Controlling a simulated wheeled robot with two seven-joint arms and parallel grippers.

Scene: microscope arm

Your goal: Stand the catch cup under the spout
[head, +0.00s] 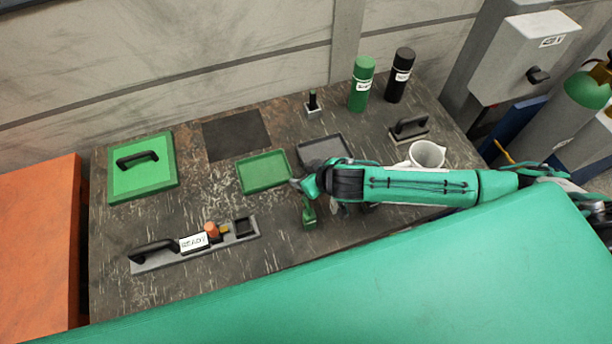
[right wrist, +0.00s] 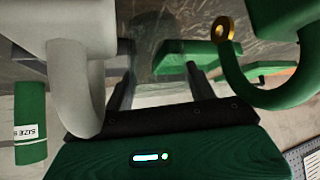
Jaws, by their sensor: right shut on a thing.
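A white cup-shaped vessel (head: 427,153) stands open-topped on the right part of the worktable, its lower side cut off by my right arm. I cannot tell whether it is the catch cup. My right gripper (right wrist: 160,80) shows in the right wrist view with two dark fingers apart. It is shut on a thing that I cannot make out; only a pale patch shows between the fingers. A white part with a curved loop (right wrist: 75,100) is left of the fingers. A green curved tube with a brass ring end (right wrist: 255,95), perhaps the spout, is right of them. My left gripper is out of view.
A green tray (head: 263,188) and a grey tray (head: 310,152) lie mid-table. A green bottle (head: 360,88) and a black bottle (head: 402,72) stand at the back. A handled green plate (head: 143,187) lies left. A plate marked READY (head: 158,265) lies front left.

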